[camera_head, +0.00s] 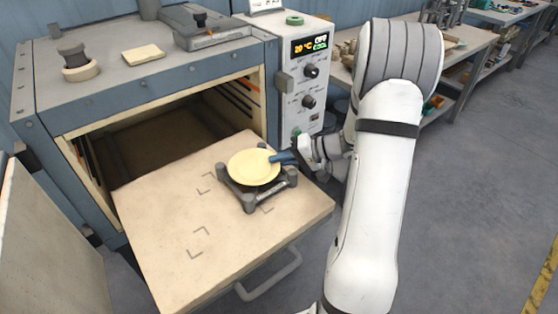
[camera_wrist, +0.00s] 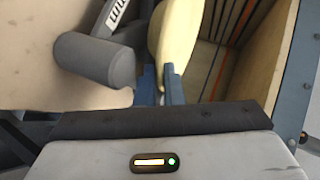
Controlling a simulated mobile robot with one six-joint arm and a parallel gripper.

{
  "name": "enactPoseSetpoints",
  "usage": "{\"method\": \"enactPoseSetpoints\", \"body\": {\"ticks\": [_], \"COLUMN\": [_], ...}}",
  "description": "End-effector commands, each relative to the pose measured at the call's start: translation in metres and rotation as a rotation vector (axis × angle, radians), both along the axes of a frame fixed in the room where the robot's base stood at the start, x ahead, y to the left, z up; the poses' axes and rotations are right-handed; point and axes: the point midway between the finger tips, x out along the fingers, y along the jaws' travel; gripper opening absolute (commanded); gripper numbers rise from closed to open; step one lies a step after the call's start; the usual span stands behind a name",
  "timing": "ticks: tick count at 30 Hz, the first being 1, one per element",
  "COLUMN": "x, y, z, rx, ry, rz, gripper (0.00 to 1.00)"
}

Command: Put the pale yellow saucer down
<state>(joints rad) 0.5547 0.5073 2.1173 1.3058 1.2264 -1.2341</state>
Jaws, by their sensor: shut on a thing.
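The pale yellow saucer (camera_head: 254,167) is at a dark grey stand with corner posts (camera_head: 249,201) on the pulled-out shelf. It looks level over the stand; whether it rests on the posts I cannot tell. My gripper (camera_head: 278,158) reaches in from the right and is shut on the saucer's right rim. In the wrist view the saucer (camera_wrist: 178,38) shows edge-on between the blue fingers of my gripper (camera_wrist: 161,86). A grey post of the stand (camera_wrist: 96,60) is close beside it.
The beige shelf (camera_head: 170,240) extends from the open dryer (camera_head: 60,105) and has corner marks on its bare front part. A handle (camera_head: 270,276) hangs at its front edge. The control panel (camera_head: 308,75) stands behind my gripper. The dryer's wall (camera_wrist: 285,60) is close in the wrist view.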

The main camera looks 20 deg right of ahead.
Motion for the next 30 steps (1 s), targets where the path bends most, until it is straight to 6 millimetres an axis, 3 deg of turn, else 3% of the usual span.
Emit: {"method": "enactPoseSetpoints", "body": {"ticks": [11, 12, 19, 30], "x": [0.0, 0.0, -0.0001, -0.0017], "y": [-0.0008, -0.0008, -0.0011, -0.0055], "z": [-0.0062, -0.0047, -0.0045, -0.0006], "rx": [0.0, -0.001, -0.001, -0.001], "ry": [-0.002, -0.001, -0.001, -0.002], "rz": [-0.001, -0.002, -0.002, -0.005], "gripper": [0.0, 0.11, 0.3, 0.31]}}
